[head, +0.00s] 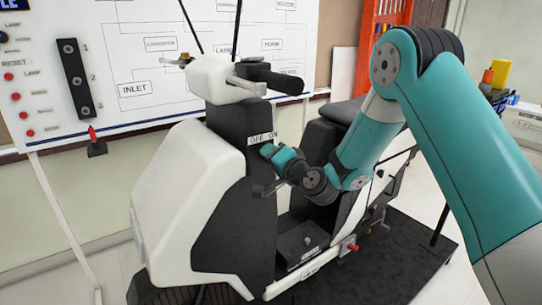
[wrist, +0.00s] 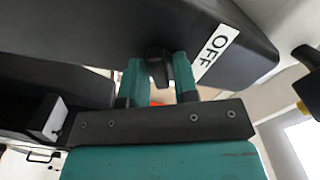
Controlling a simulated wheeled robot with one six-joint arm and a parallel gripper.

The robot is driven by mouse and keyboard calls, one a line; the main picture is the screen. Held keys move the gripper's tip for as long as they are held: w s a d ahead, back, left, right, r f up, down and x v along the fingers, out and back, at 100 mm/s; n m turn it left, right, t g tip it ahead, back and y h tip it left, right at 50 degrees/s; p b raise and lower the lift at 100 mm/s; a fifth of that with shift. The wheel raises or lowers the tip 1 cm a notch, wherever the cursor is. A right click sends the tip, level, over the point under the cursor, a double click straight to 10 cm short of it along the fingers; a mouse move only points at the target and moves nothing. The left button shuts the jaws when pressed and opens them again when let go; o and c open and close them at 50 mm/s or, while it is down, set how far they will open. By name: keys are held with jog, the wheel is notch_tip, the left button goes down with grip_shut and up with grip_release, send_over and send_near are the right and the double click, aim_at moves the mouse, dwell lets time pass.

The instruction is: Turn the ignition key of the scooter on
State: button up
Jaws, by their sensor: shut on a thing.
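The scooter (head: 170,200) is white and black and stands on a dark platform. An OFF/ON label (head: 262,138) is on its black front column below the handlebar. My gripper (head: 268,151) is up against this column just under the label. In the wrist view, my gripper's (wrist: 157,72) two teal fingers stand on either side of the black ignition key (wrist: 158,54) and are shut on it. The word OFF on the label (wrist: 215,52) shows to the right of the key. The head view hides the key behind the gripper. Its exact turn angle is hard to tell.
The black handlebar grip (head: 276,78) juts out above my gripper. The scooter's footwell (head: 300,245) and black seat (head: 340,110) lie below and to the right. A panel with diagrams, red buttons and a black switch strip (head: 75,80) stands behind.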

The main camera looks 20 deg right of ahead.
jog(key=o, duration=0.7)
jog(key=b+v, duration=1.7)
jog(key=shift+s+b, duration=0.2)
jog(key=shift+b, duration=0.2)
